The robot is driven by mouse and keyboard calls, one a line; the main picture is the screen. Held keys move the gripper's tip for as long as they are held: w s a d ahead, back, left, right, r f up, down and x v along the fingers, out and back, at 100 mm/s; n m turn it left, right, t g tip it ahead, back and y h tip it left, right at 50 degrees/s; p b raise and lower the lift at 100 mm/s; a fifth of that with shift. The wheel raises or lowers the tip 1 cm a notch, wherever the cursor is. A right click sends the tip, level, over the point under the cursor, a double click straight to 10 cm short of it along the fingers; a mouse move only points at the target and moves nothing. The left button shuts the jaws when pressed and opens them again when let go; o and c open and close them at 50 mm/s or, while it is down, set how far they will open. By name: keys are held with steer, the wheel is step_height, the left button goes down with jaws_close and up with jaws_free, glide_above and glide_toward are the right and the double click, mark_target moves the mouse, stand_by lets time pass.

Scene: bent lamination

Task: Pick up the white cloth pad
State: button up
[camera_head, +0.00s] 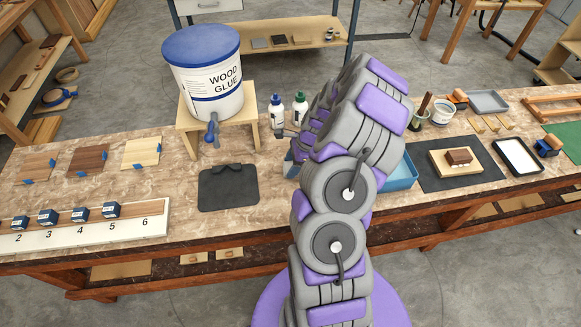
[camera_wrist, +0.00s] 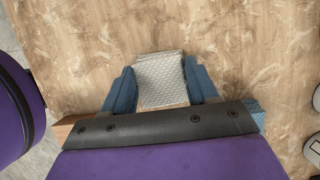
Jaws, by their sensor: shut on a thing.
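The white cloth pad (camera_wrist: 161,76), pale and textured, sits between the two blue fingers of my gripper (camera_wrist: 159,84) in the wrist view. The fingers press on its left and right sides, and its far end sticks out a little past them. Bare mottled tabletop lies behind it; I cannot tell how far the pad is above it. In the head view my own arm covers the pad and most of the gripper.
The workbench (camera_head: 130,215) holds a wood glue bucket (camera_head: 207,75) on a wooden stand, two small bottles (camera_head: 299,108), a dark mat (camera_head: 229,189) and a blue tray (camera_head: 401,173) partly behind my arm. A numbered board (camera_head: 85,232) lies at the left.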

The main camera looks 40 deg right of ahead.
steer(key=shift+a+r, duration=0.1)
steer(key=shift+r, duration=0.2)
step_height(320, 180, up, 9)
steer(key=p, duration=0.2)
steer(key=shift+r+p, duration=0.15)
steer(key=shift+p, duration=0.2)
steer(key=o, duration=0.4)
steer(key=c, duration=0.3)
